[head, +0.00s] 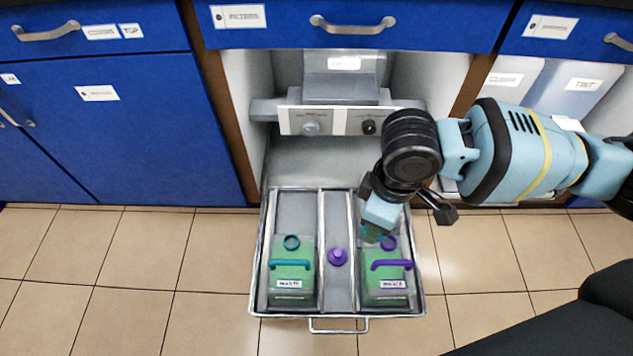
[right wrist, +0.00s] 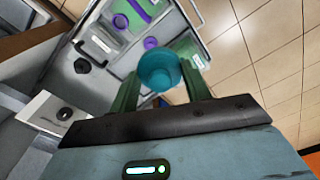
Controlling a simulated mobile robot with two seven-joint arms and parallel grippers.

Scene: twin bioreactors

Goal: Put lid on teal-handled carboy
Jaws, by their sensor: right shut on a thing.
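The teal-handled carboy (head: 292,272), green with a teal neck ring, stands in the left compartment of the pull-out tray. My right gripper (head: 376,234) is over the right compartment, by the neck of the purple-handled carboy (head: 391,284). In the right wrist view the gripper (right wrist: 160,88) is shut on a teal lid (right wrist: 159,70), held between its fingertips. In the head view the gripper mostly hides the lid. A purple lid (head: 337,257) sits in the middle compartment; it also shows in the right wrist view (right wrist: 150,43). My left gripper is out of view.
The tray (head: 322,308) has raised walls, two dividers and a front handle (head: 338,328). A grey unit with a control panel (head: 340,121) stands behind it, under a blue drawer (head: 345,24). The tiled floor (head: 160,280) left of the tray is clear.

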